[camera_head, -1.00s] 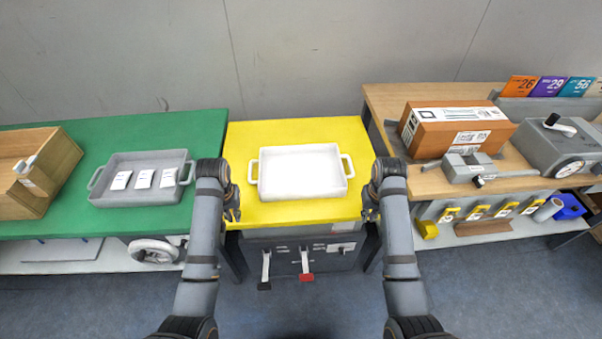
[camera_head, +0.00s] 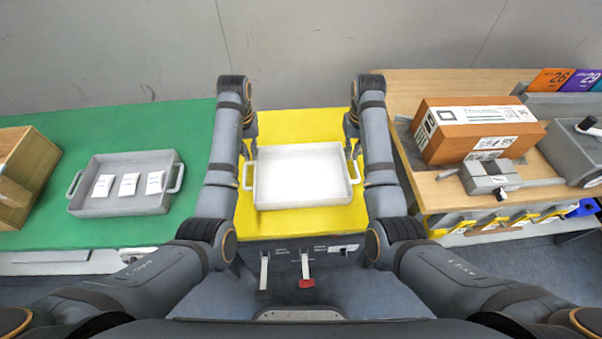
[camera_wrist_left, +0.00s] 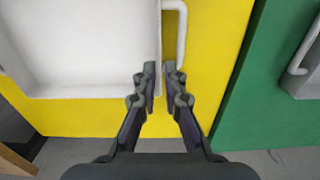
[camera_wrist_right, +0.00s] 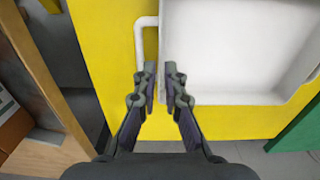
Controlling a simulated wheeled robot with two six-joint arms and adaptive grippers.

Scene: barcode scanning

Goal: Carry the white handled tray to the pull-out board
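The white handled tray (camera_head: 301,177) lies flat and empty on the yellow table top (camera_head: 335,221), with one handle at each side. It also shows in the left wrist view (camera_wrist_left: 85,40) and the right wrist view (camera_wrist_right: 235,45). My left gripper (camera_head: 248,150) is slightly open, with a narrow gap between its fingertips, beside the left handle (camera_wrist_left: 182,35). My right gripper (camera_head: 352,142) is slightly open beside the right handle (camera_wrist_right: 139,40). Neither gripper visibly grips a handle. I cannot identify the pull-out board.
On the left, a green table (camera_head: 110,125) bears a grey tray (camera_head: 78,203) with three white boxes and a wooden box (camera_head: 40,165). On the right, a wooden bench (camera_head: 440,85) bears a brown carton (camera_head: 475,128) and a grey vise (camera_head: 487,176).

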